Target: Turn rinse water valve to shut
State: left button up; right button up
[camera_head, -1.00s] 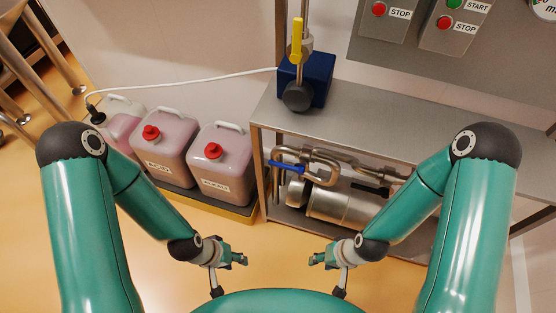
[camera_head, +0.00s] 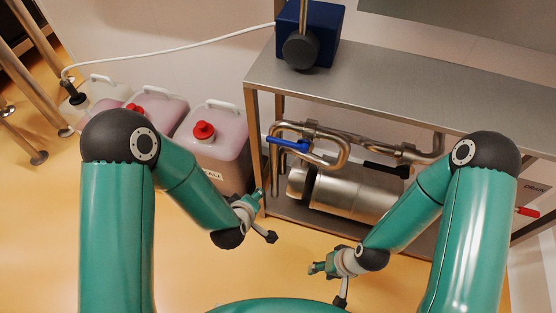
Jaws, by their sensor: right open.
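A blue valve lever (camera_head: 287,144) sits on the looped steel pipe (camera_head: 345,155) under the steel bench. A black lever (camera_head: 385,170) shows farther right along the piping. A red lever (camera_head: 527,211) is at the right edge, near a "DRAIN" label. I see no label reading rinse water. My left gripper (camera_head: 267,214) is open and empty, below and left of the blue lever in the picture, apart from it. My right gripper (camera_head: 328,286) is open and empty, low in the middle, apart from all levers.
The steel bench (camera_head: 420,80) carries a blue box (camera_head: 322,35) with a post and black knob. A steel cylinder (camera_head: 345,192) lies below the pipes. Jugs with red caps, including the nearest jug (camera_head: 225,150), stand left of the bench. Orange floor (camera_head: 190,265) is free in front.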

aim_at(278, 144)
pick_arm(q)
jog(key=w+d+n+t+y+b, duration=0.3)
jog(key=w+d+n+t+b, duration=0.45)
jog(key=b, duration=1.25)
jog(key=w, duration=0.4)
jog(key=w+n+t+b, duration=0.1)
jog(key=w, duration=0.4)
jog(key=w+n+t, duration=0.1)
jog(key=w, duration=0.4)
jog(key=shift+a+f+n+b, duration=0.2)
jog(key=shift+f+n+b, duration=0.1)
jog(key=shift+b, duration=0.1)
pick_arm(e)
notch_tip(278, 144, down, 25)
pick_arm(q)
grip_shut()
jog(key=shift+f, duration=0.1)
